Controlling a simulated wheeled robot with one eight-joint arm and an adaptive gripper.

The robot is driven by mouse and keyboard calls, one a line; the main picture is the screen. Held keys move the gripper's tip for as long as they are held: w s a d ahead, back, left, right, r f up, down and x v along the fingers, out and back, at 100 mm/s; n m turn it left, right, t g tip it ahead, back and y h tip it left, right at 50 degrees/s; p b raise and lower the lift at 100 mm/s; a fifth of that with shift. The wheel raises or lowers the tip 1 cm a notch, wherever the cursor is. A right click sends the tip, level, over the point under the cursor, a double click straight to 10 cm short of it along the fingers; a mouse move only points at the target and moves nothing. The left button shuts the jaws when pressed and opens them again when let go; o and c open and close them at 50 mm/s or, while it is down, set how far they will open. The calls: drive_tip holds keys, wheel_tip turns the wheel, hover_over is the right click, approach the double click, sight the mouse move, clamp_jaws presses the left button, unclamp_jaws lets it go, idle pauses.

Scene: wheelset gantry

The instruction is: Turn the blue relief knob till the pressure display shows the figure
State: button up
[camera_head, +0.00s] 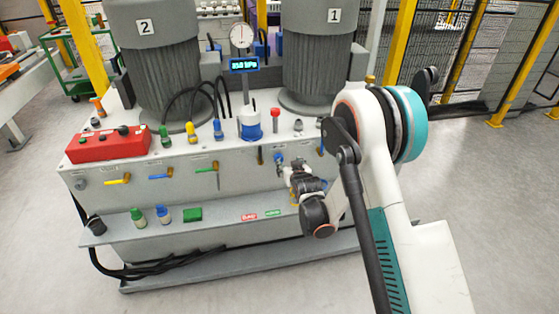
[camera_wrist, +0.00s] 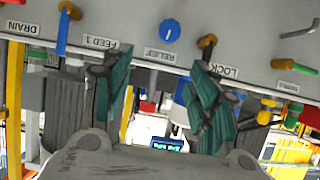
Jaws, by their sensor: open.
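The round blue relief knob (camera_wrist: 170,30) sits on the grey panel beside the label RELIEF, with a white mark on its face. In the head view the blue knob (camera_head: 279,158) shows just beyond my gripper. My gripper (camera_wrist: 160,68) is open and empty. Its two teal fingers stand apart on either side of the knob's line, with the knob ahead of the tips and apart from them. In the head view my gripper (camera_head: 291,167) is at the panel's right part. The pressure display (camera_head: 244,65) is lit under a round gauge; its figure is too small to read surely.
A red button box (camera_head: 108,144) and two grey motors (camera_head: 316,50) stand on top. A shelf (camera_head: 150,233) with loose caps juts out below the panel. Open floor lies in front.

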drive_tip(key=s+a+f+b+x, duration=0.1)
drive_tip(key=b+x, duration=0.3)
drive_tip(key=x, duration=1.1)
drive_tip(key=shift+f, duration=0.55)
drive_tip(key=shift+a, duration=0.1)
drive_tip(key=c, duration=1.1)
